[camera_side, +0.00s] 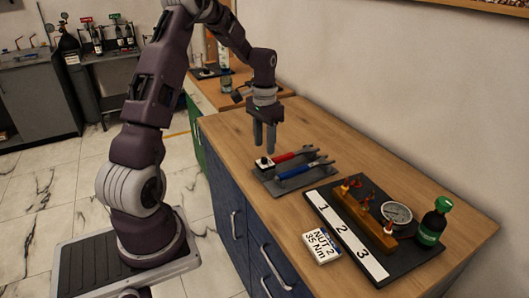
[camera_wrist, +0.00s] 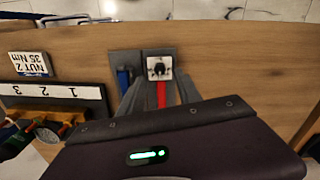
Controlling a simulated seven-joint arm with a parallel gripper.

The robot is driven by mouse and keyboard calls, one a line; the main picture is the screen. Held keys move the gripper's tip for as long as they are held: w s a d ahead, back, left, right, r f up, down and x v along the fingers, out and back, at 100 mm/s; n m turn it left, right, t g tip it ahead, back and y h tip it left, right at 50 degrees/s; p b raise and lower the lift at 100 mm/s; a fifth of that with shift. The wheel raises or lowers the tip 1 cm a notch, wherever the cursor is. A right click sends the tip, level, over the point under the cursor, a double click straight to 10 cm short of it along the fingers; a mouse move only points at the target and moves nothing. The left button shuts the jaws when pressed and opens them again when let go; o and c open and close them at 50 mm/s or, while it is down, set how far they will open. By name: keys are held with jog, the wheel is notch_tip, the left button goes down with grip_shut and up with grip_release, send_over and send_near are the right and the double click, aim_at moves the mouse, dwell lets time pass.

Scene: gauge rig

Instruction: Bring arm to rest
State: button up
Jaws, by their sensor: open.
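My gripper (camera_side: 265,148) points straight down over the wooden worktop, above the near-left end of a grey tool tray (camera_side: 290,184). Its two fingers are apart, and I see nothing between them. A red-handled tool (camera_side: 287,158) and a blue-handled tool (camera_side: 300,172) lie side by side in the tray. They also show in the wrist view, the red one (camera_wrist: 161,95) and the blue one (camera_wrist: 123,80). A white block with a dark round top (camera_wrist: 160,68) sits at the tray's end; my fingers appear just above it in the side view.
A black board (camera_side: 408,254) holds a strip numbered 1 to 3, a brass-coloured manifold (camera_side: 363,217), a round gauge (camera_side: 397,212) and a green-capped bottle (camera_side: 433,224). A "NUT 2 35 Nm" card (camera_side: 321,246) lies at the front. The worktop (camera_side: 228,130) left of the tray is clear.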

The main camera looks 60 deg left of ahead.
notch_tip(320, 180, up, 3)
jog(key=shift+f, duration=0.15)
jog(key=shift+d+r, duration=0.2)
jog(key=s+d+r+m+t+y, duration=0.1)
jog(key=s+d+r, duration=0.3)
jog(key=d+r, duration=0.35)
jog(key=s+d+r+t, duration=0.25)
jog(key=d+r, duration=0.35)
jog(key=d, duration=0.3)
jog(key=s+d+t, duration=0.1)
jog(key=s+d, duration=0.3)
jog(key=s, duration=0.3)
jog(key=s+d+m+t+h, duration=0.1)
jog(key=s+d, duration=0.4)
jog(key=s, duration=0.2)
jog(key=shift+s+r, duration=0.15)
jog(key=shift+r, duration=0.2)
